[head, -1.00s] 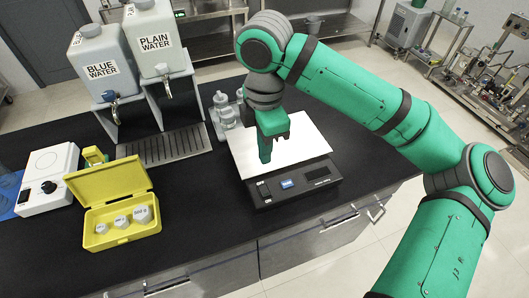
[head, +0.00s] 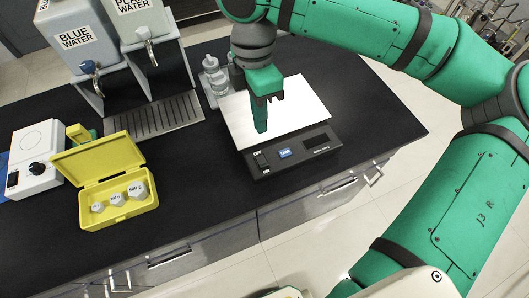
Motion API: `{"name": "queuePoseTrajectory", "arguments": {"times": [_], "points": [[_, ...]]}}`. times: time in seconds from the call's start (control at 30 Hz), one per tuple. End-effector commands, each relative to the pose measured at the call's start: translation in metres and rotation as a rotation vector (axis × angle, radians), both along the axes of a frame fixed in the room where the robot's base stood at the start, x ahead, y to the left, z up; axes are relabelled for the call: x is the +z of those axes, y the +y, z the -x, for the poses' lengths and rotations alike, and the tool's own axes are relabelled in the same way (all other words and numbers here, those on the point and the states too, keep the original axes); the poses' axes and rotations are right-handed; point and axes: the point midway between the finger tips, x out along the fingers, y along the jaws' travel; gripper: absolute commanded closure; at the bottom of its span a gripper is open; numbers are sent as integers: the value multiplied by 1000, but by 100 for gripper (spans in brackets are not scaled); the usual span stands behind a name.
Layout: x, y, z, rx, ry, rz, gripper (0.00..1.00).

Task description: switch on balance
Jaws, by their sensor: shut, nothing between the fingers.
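The balance (head: 292,150) stands near the front edge of the black bench. It has a square white pan (head: 292,104) behind a dark front panel. On the panel are a dark rocker switch (head: 262,161) at the left with small white lettering, a blue button (head: 285,153) and a dark, blank-looking display (head: 316,142). My gripper (head: 261,130) is shut and empty. It points down over the left part of the pan, just behind the switch. I cannot tell whether its tip touches the balance.
An open yellow case (head: 118,212) with several weights lies left of the balance. A white hotplate-like device (head: 36,155) stands further left. Two water containers (head: 80,35) on stands are behind, with a drip tray (head: 155,122). Grey bottles (head: 213,78) stand close behind the balance's left side.

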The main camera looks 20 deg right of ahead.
Motion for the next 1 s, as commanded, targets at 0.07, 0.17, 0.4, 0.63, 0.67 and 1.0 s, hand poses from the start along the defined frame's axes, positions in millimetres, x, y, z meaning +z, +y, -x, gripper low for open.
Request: {"name": "queuePoseTrajectory", "arguments": {"times": [0.07, 0.17, 0.4, 0.63, 0.67, 1.0], "points": [[0, 0, 0, 0, 0, 0, 100], [-2, 0, 0, 0, 0, 0, 100], [-30, 0, 4, 0, 2, 1, 100], [-73, 0, 9, 1, 1, 1, 100], [-79, 0, 10, 1, 3, 1, 100], [-128, 1, 15, 3, 0, 2, 100]]}}
